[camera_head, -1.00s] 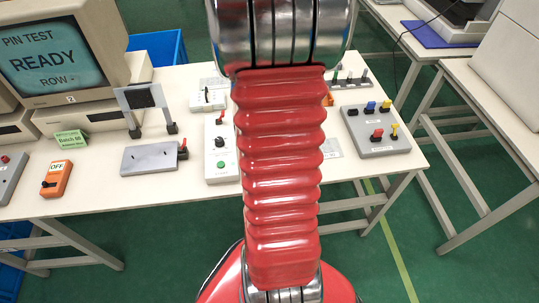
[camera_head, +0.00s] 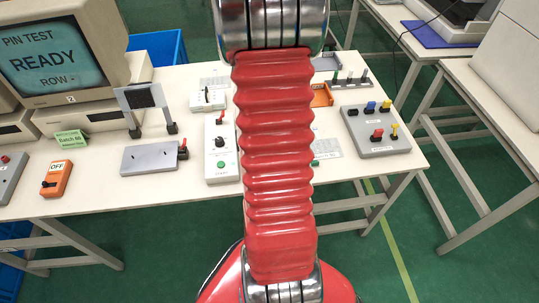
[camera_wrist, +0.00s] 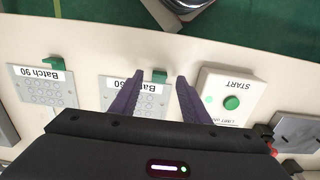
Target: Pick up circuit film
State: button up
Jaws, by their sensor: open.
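Two pale sheets with grid patterns, which look like circuit films, lie on the white table in the wrist view. The left sheet (camera_wrist: 45,92) has a label that seems to read Batch 90 and a green tab at its edge. The middle sheet (camera_wrist: 146,107) has a label ending in 60 and a green tab (camera_wrist: 159,76). My gripper (camera_wrist: 159,80) is open above the middle sheet, its purple fingers on either side of that tab. Contact cannot be told. My wrist housing hides part of the sheet. In the head view one sheet (camera_head: 327,148) shows right of my arm.
A START box (camera_wrist: 229,98) with a green button is close beside the right finger.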

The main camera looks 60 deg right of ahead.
jog(key=shift+f, duration=1.15)
jog(key=shift+c, duration=0.2)
grip_shut()
